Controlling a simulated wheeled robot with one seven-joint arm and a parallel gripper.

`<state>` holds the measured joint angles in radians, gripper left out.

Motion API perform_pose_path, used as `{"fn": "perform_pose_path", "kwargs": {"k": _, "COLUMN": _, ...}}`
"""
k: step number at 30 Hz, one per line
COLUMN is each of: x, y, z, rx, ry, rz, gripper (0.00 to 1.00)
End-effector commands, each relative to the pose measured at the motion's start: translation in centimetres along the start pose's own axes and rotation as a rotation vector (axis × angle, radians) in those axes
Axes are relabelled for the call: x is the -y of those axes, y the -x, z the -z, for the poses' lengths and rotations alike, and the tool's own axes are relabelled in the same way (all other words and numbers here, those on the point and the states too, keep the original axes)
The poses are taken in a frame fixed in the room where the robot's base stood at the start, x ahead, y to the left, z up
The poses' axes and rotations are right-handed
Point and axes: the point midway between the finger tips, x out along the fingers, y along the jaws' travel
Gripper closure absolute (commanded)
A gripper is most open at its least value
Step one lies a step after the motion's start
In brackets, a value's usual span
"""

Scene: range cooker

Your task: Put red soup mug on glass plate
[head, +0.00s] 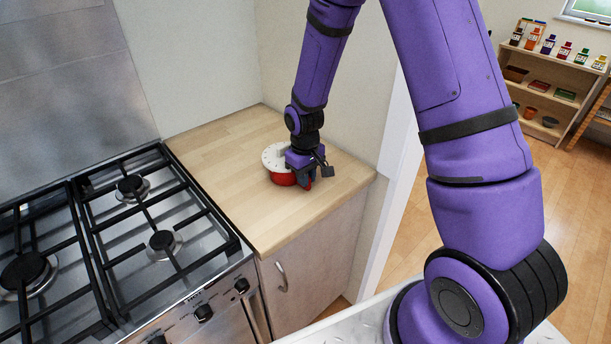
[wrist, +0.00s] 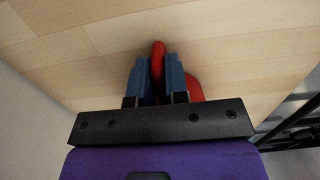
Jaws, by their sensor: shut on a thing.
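The red soup mug (head: 283,179) is at the wooden counter, mostly behind my gripper in the head view. My gripper (head: 306,182) points down and is shut on a red upright piece of it that looks like the handle. In the wrist view this red piece (wrist: 158,62) stands between the two blue fingers, and more of the red body (wrist: 194,90) shows to their right. I cannot tell whether the mug touches the counter. A pale round disc with dark dots (head: 273,156) shows just above the red; whether it is the mug's top or a separate thing is unclear. I cannot make out a glass plate.
The wooden counter (head: 222,150) is bare around the mug, with walls behind and right. A gas range with black grates (head: 150,215) adjoins it on the left. A shelf (head: 545,85) with small jars and bowls stands far off at right.

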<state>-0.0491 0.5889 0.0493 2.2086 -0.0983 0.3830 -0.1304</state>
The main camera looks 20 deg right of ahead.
Motion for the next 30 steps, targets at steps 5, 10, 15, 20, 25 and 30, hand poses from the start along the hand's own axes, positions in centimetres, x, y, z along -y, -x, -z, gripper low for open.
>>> {"fn": "perform_pose_path", "kwargs": {"k": 5, "x": 0.0, "y": -0.1, "z": 0.0, "rx": 0.0, "ry": 0.0, "rz": 0.0, "gripper": 0.6}}
{"fn": "perform_pose_path", "kwargs": {"k": 10, "x": 0.0, "y": -0.1, "z": 0.0, "rx": 0.0, "ry": 0.0, "rz": 0.0, "gripper": 0.6}}
{"fn": "perform_pose_path", "kwargs": {"k": 15, "x": 0.0, "y": 0.4, "z": 0.0, "rx": -0.001, "ry": 0.0, "rz": 0.0, "gripper": 0.6}}
{"fn": "perform_pose_path", "kwargs": {"k": 20, "x": 0.0, "y": 2.4, "z": 0.1, "rx": -0.004, "ry": 0.0, "rz": -0.001, "gripper": 0.6}}
{"fn": "perform_pose_path", "kwargs": {"k": 25, "x": -0.1, "y": 5.7, "z": 0.1, "rx": -0.006, "ry": -0.002, "rz": -0.001, "gripper": 0.6}}
{"fn": "perform_pose_path", "kwargs": {"k": 30, "x": 0.0, "y": 8.9, "z": 0.0, "rx": -0.004, "ry": -0.002, "rz": -0.001, "gripper": 0.6}}
